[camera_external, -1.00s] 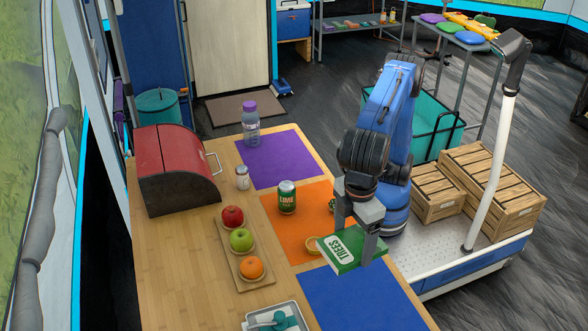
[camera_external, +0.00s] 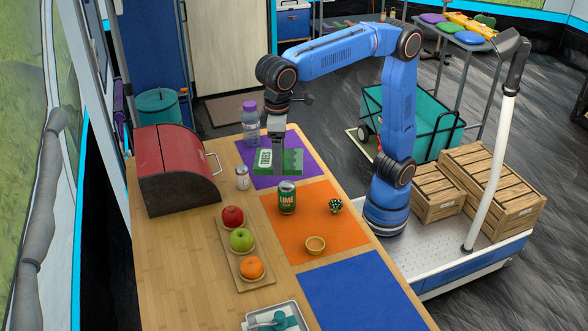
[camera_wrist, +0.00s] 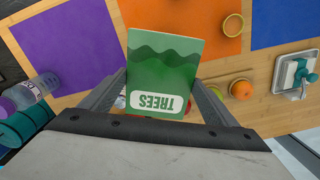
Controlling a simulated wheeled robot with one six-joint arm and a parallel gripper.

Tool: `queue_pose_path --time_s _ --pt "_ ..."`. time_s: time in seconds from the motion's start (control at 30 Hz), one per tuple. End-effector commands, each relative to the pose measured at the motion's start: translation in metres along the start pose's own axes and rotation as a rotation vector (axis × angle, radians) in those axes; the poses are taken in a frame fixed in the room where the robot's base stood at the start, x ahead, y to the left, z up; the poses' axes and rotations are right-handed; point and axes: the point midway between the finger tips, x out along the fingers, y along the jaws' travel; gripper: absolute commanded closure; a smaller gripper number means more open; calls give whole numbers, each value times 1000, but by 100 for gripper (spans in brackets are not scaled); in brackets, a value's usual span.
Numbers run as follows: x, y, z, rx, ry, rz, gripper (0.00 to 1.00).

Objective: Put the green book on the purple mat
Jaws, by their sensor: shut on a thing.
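The green book (camera_external: 266,161), with a white "TREES" label, is held between the fingers of my gripper (camera_external: 279,140). In the external view it shows over the purple mat (camera_external: 244,176) at the far end of the counter; I cannot tell the exact gap beneath it. In the wrist view the book (camera_wrist: 164,70) sits between the two fingers, with the purple mat (camera_wrist: 62,45) to its left.
A purple-capped bottle (camera_external: 250,127) stands at the purple mat's far edge, close to my gripper. A small shaker (camera_external: 242,178) and a green can (camera_external: 287,198) are nearby. The orange mat (camera_external: 320,225) and empty blue mat (camera_external: 358,297) lie toward the front.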

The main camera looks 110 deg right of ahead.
Motion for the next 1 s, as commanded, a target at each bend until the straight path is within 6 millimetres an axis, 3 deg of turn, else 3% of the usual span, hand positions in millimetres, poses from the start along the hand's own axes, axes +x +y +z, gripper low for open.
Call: queue_pose_path --time_s 0.03,0.3,0.6,0.8,1.0 --pt "0 21 -4 32 1 -1 45" --pt "5 114 -13 180 1 0 45" --pt "14 202 -4 328 2 0 45" --pt "19 238 5 393 1 1 45" --pt "56 237 5 391 -2 2 45"
